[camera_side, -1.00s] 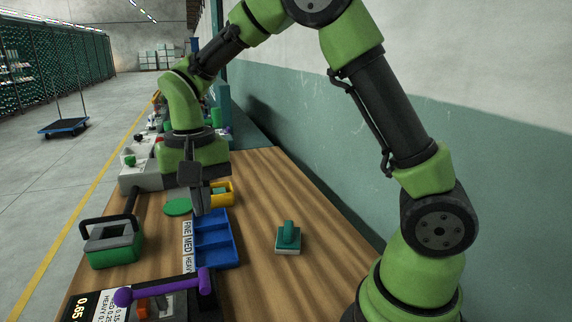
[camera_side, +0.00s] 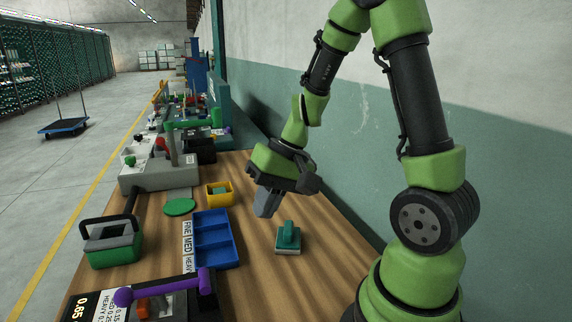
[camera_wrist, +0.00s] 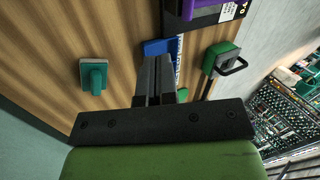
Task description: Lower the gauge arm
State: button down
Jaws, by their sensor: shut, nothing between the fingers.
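A purple bar with a round knob (camera_side: 160,286) spans a dark device at the bench's near edge in the side view; it looks like the gauge arm. It lies nearly level, rising slightly to the right. An orange part (camera_side: 143,305) shows below it. A black label plate with numbers (camera_side: 90,306) is beside it. In the wrist view the purple part (camera_wrist: 205,8) is cut off at the top edge. My gripper (camera_side: 264,212) is shut and empty, tilted down above the bench, well away from the purple bar. Its fingers (camera_wrist: 156,72) are together in the wrist view.
A teal-handled block (camera_side: 288,238) stands just below my gripper. A blue divided tray (camera_side: 234,262), yellow bin (camera_side: 231,195), green disc (camera_side: 179,207) and green handled box (camera_side: 113,252) are to the left. A grey machine (camera_side: 160,178) stands behind.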

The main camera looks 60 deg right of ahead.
jog(key=v, duration=0.7)
jog(key=shift+s+d, duration=0.2)
jog(key=shift+d, duration=0.1)
jog(key=s+a+r+n+t+h, duration=0.2)
jog(key=s+a+r+n+t, duration=0.1)
jog(key=s+a+r, duration=0.4)
jog(key=shift+s+a+t, duration=0.25)
jog(key=shift+a+t, duration=0.15)
jog(key=shift+a, duration=0.8)
